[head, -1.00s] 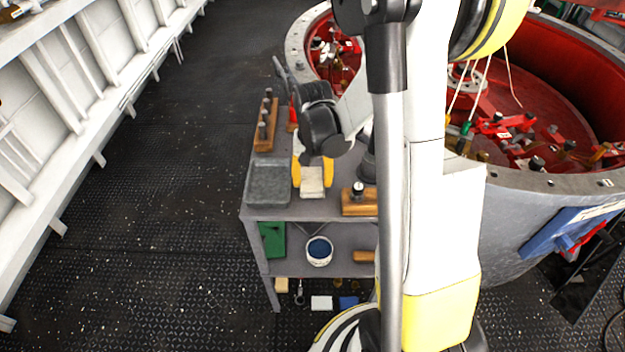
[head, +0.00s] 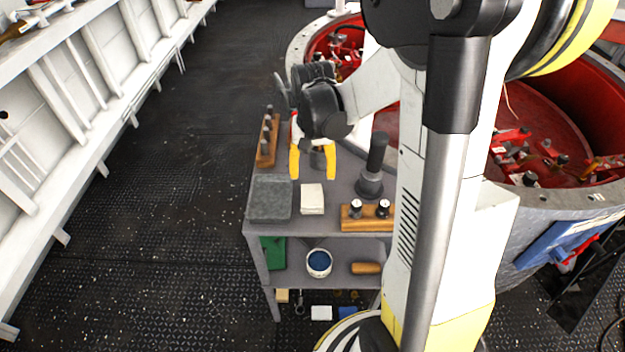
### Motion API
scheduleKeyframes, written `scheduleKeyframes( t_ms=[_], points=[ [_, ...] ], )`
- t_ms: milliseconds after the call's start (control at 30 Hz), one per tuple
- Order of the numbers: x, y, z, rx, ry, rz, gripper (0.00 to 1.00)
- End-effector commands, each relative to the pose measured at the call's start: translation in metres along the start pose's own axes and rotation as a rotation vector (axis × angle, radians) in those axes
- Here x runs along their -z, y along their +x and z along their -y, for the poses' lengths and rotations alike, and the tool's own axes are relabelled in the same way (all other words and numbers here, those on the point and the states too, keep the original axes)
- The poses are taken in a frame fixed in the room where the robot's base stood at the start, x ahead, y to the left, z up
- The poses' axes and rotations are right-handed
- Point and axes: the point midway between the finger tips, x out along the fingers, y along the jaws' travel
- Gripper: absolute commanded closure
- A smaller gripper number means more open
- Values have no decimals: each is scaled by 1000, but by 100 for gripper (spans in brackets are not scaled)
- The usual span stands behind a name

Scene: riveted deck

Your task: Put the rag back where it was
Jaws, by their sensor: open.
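A folded cream-white cloth, which looks like the rag (head: 312,199), lies flat on the top of the grey cart (head: 342,190), just right of a grey tray (head: 270,198). My gripper (head: 312,176), with two yellow fingers, is above and behind the cloth. The fingers are spread apart with nothing between them, and they do not touch the cloth.
A wooden block with dark pegs (head: 267,141) is at the cart's back left. A dark upright tool (head: 372,168) and a wooden block with two knobs (head: 366,217) stand on the right. The lower shelf holds a blue-filled pot (head: 319,263). A red-lined round housing (head: 545,150) is behind.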

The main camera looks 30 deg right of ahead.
Motion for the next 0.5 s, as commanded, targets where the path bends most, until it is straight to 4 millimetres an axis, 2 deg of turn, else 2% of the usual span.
scheduleKeyframes(
  t_ms=[33,267,367,500],
  points=[
    [0,-10,0,0,0,0,37],
    [-6,-32,4,6,-21,-20,37],
    [-21,-51,12,23,-77,-74,37],
    [-57,-88,28,61,-204,-200,37]
  ],
)
